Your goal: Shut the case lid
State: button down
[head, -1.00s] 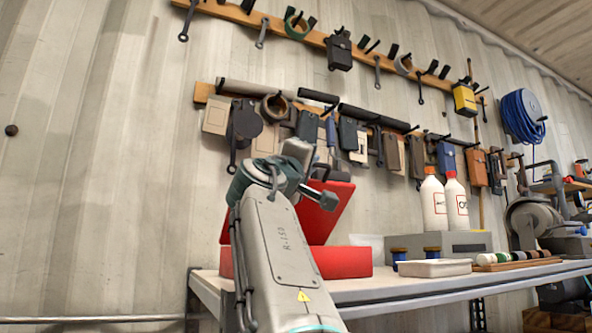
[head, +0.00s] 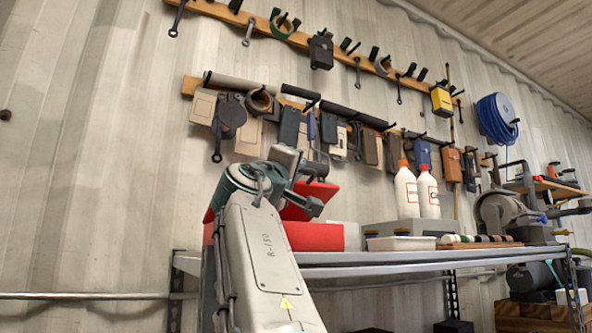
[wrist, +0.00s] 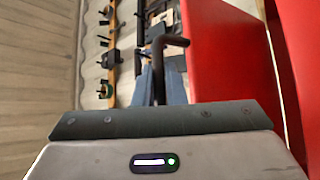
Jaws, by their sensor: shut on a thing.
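The red case stands on the shelf in the head view, its base (head: 316,237) partly behind my arm. Its red lid (head: 312,203) is raised and tilted above the base, so the case is open. My gripper (head: 314,172) is at the upper part of the lid, with its fingertips hard to make out there. In the wrist view, the blue-grey fingers (wrist: 160,88) close around a black bent rod (wrist: 160,58), which looks like a handle. The lid (wrist: 222,60) fills the area right of the rod, and another red part of the case (wrist: 301,40) shows at the far right.
The case rests on a grey metal shelf (head: 400,262). To its right are two white bottles (head: 416,193), a grey box (head: 408,228) and a white tray (head: 400,244). Tools and pouches hang from wall rails (head: 300,112) behind. The space left of the shelf is open.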

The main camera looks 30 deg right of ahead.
jog(key=c, duration=1.5)
grip_release()
jog(key=shift+a+f, duration=0.1)
jog(key=shift+a+f+b, duration=0.15)
jog(key=shift+b, duration=0.15)
jog(key=b+v, duration=0.4)
jog(key=v, duration=0.9)
jog(key=shift+s, duration=0.2)
jog(key=shift+a, duration=0.1)
